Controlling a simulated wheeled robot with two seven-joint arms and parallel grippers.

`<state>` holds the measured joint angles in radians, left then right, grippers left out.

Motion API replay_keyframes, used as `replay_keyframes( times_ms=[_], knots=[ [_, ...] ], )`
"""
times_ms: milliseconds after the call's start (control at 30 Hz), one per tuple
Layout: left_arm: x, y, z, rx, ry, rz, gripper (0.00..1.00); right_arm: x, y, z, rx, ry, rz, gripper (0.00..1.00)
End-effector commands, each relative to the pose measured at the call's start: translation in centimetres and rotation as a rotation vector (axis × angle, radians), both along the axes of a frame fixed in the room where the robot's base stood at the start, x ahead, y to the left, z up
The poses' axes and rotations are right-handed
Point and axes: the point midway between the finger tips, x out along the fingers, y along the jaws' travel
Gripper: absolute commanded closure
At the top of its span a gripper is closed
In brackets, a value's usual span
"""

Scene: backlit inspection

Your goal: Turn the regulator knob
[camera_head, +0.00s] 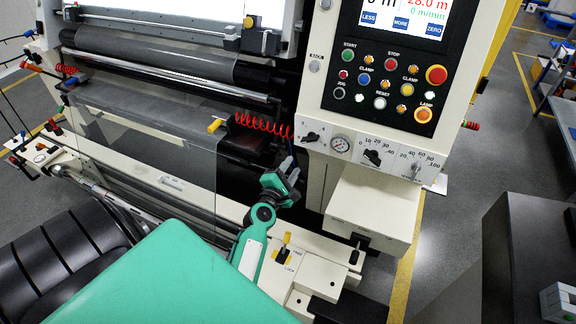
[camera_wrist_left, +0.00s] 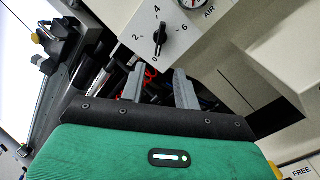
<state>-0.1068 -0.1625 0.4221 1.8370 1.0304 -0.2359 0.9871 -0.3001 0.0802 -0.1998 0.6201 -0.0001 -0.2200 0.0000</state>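The regulator knob (camera_head: 312,137) is a black knob on the white front panel, left of the air gauge (camera_head: 340,145). In the left wrist view the knob (camera_wrist_left: 160,40) stands above my fingers, inside a dial marked 0, 2, 4 and 6; its bar is roughly upright in that picture. The gauge (camera_wrist_left: 191,2) is cut by the top edge there. My left gripper (camera_head: 291,168) is below and left of the knob, apart from it. In the left wrist view the left gripper's grey fingers (camera_wrist_left: 158,83) are spread with nothing between them. My right gripper is not in view.
Two more black knobs, with scales to 40 (camera_head: 373,158) and to 100 (camera_head: 415,168), sit right of the gauge. A button panel (camera_head: 385,85) is above. A red coiled hose (camera_head: 262,124) hangs left of the knob. A white box (camera_head: 370,215) juts out below the panel.

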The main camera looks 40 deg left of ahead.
Motion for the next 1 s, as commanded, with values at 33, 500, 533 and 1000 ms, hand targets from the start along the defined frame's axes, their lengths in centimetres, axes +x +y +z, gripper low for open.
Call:
replay_keyframes(
  times_ms=[33, 500, 533, 1000],
  knots=[
    [-0.6, -0.1, -0.1, 0.0, 0.0, 0.0, 0.68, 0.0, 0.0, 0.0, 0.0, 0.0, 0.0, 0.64],
    [-1.7, -0.4, 0.0, 0.0, 0.0, 0.0, 0.68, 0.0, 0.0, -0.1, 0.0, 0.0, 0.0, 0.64],
    [-1.7, -0.4, 0.0, 0.0, 0.0, 0.0, 0.68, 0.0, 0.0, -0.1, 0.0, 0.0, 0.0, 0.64],
    [-1.2, -2.2, -4.9, 0.093, 0.117, -0.047, 0.68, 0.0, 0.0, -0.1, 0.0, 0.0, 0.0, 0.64]
  ],
)
